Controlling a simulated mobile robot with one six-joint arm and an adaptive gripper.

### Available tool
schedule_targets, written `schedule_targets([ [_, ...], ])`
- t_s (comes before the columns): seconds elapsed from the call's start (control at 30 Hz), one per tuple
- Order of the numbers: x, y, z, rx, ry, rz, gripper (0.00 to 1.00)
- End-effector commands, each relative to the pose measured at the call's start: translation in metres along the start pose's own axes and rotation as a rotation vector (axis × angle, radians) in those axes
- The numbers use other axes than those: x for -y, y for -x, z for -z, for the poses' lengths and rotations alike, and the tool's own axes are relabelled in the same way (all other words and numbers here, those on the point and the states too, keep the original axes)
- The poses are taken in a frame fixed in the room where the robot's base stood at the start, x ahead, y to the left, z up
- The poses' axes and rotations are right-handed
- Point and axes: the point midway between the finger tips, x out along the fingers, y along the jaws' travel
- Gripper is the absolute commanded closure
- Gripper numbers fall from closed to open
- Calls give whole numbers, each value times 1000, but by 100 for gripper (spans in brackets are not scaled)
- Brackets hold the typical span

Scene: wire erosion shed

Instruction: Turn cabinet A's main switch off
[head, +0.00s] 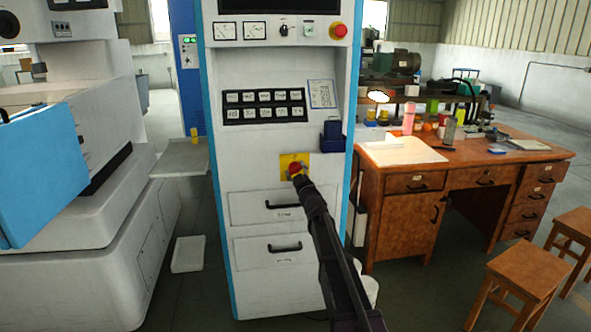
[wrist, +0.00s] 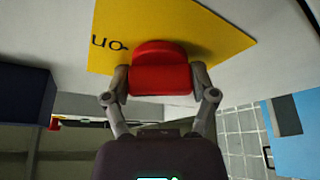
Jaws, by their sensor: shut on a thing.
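The main switch is a red rotary knob (head: 294,168) on a yellow plate (head: 304,158), set in the front of the white cabinet (head: 265,160). My gripper (head: 298,178) reaches it from below right. In the wrist view, my gripper (wrist: 161,82) is shut on the red knob (wrist: 158,52), with one finger at each side. The yellow plate (wrist: 222,38) fills the top there, and the lettering "on" appears upside down left of the knob. Any off mark is not visible, and I cannot tell the knob's exact setting.
A dark blue box (head: 331,136) juts from the cabinet, up and right of the switch. Two drawers with handles (head: 283,205) lie below. A red emergency button (head: 338,31) is at the top right. A cluttered wooden desk (head: 440,165) stands right, a white machine (head: 70,200) left.

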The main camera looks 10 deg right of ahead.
Motion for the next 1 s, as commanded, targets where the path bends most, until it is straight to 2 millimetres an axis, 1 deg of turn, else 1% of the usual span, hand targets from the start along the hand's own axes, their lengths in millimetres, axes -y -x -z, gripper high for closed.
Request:
schedule_targets([
  [0.03, -3, -2, 0, 1, 36, 12, 73],
  [0.23, -4, -2, 0, 3, 194, 78, 73],
  [0.8, -3, -2, 0, 3, 683, 280, 73],
  [1.0, -2, -2, 0, 3, 821, 337, 73],
])
